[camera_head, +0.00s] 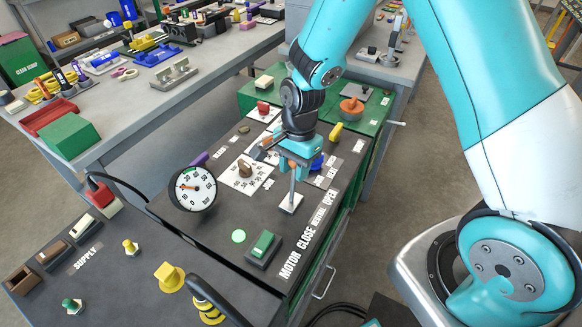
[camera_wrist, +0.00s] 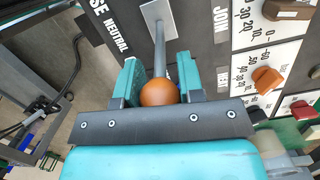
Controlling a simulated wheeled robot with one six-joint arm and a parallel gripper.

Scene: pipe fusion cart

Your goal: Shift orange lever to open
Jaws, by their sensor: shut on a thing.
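The orange lever is a grey shaft with an orange ball knob (camera_wrist: 158,92). In the wrist view the knob sits between the two teal fingers of my gripper (camera_wrist: 160,84), which is shut on it. In the head view my gripper (camera_head: 294,166) is above the lever's pale slotted plate (camera_head: 290,204), with the lever shaft (camera_head: 293,188) running down from the fingers. The knob is mostly hidden by the fingers there. The shaft looks close to upright; its exact tilt is hard to tell. The MOTOR CLOSE NEUTRAL OPEN lettering (camera_head: 308,235) runs along the panel edge beside the plate.
A round gauge (camera_head: 190,189) stands left of the lever. A brown knob on a dial card (camera_head: 245,168) is close to my gripper's left. A green rocker switch (camera_head: 263,245) lies nearer the front.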

